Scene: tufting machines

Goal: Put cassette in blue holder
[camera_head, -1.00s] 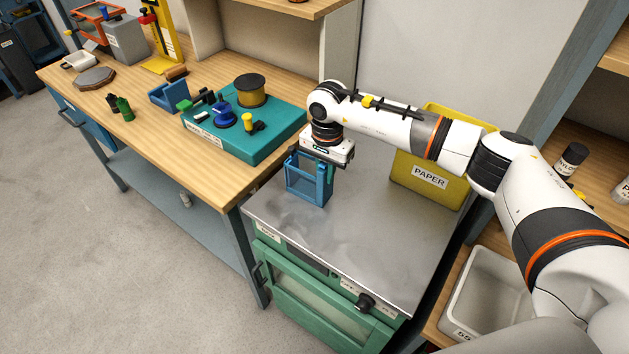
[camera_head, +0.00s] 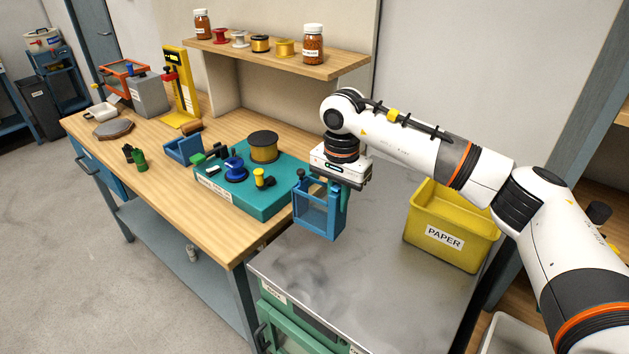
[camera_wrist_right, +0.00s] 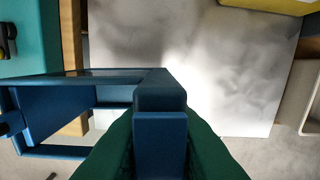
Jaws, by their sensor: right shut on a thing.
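The blue frame-like cassette (camera_head: 318,222) hangs upright below my right gripper (camera_head: 338,184), above the grey metal top near the wooden bench. In the right wrist view, the green fingers of my right gripper (camera_wrist_right: 160,145) are shut on a dark blue bar of the cassette (camera_wrist_right: 85,78). A blue open-sided bracket, which looks like the blue holder (camera_head: 184,149), stands on the wooden bench to the left of the teal board. Nothing is seen in it. My left gripper is not in view.
The teal board (camera_head: 255,198) with spools and small parts lies between the cassette and the bracket. A yellow PAPER bin (camera_head: 450,235) stands on the metal top (camera_head: 375,275) to the right. A shelf (camera_head: 300,62) with jars and spools rises behind the bench.

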